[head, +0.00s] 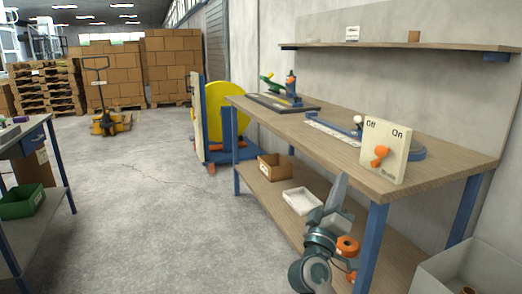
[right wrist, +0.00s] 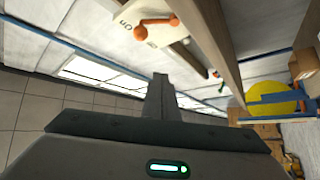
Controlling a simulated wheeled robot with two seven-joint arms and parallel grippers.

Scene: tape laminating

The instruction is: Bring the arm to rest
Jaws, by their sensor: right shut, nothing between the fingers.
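My right gripper (head: 338,190) is in the lower right of the head view, at the front edge of the wooden workbench (head: 340,150), pointing up. Its fingers are shut with nothing between them; they also show in the right wrist view (right wrist: 162,90). My right arm comes up from the bottom of the view, below the tabletop. My left gripper is in neither view. A cream switch panel (head: 394,140) marked Off and On, with an orange lever (head: 380,155), stands on the bench just right of the gripper, apart from it. The panel shows in the right wrist view (right wrist: 135,20).
A blue-based device (head: 345,130) sits on the bench. A side table (head: 22,145) with a green bin (head: 22,201) stands left. The floor between is clear.

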